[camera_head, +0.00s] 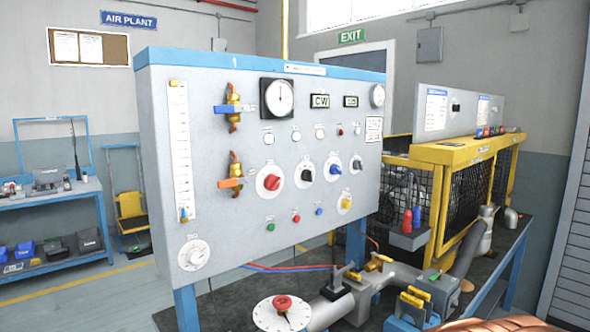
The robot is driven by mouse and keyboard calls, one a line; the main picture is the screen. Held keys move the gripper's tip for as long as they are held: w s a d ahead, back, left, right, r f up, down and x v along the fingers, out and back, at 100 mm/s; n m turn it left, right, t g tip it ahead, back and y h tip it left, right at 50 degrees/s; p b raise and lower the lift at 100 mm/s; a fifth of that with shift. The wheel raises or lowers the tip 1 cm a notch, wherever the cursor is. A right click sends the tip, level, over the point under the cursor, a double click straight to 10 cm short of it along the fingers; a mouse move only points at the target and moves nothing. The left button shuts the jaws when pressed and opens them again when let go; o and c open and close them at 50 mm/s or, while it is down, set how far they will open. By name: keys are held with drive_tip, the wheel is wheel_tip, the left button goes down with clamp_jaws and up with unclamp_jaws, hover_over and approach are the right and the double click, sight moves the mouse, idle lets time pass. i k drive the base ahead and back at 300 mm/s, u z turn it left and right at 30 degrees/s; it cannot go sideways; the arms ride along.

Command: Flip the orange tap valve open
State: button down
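The orange tap valve (231,183) is on the left part of the grey upright panel (210,225). Its orange lever lies roughly horizontal across a brass body that stands upright on the panel. A similar brass valve with a blue lever (229,108), also roughly horizontal, sits directly above it. Nothing touches or covers the orange lever. I do not see my gripper in this view.
A dial with a red knob (282,304), pipework and yellow-handled fittings stand on the bench below. A yellow mesh cage (455,155) is at the right. Space before the panel's left side looks clear.

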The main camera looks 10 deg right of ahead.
sight(232, 182)
drive_tip(key=z, duration=0.1)
drive_tip(key=i, duration=0.35)
drive_tip(key=u, duration=2.05)
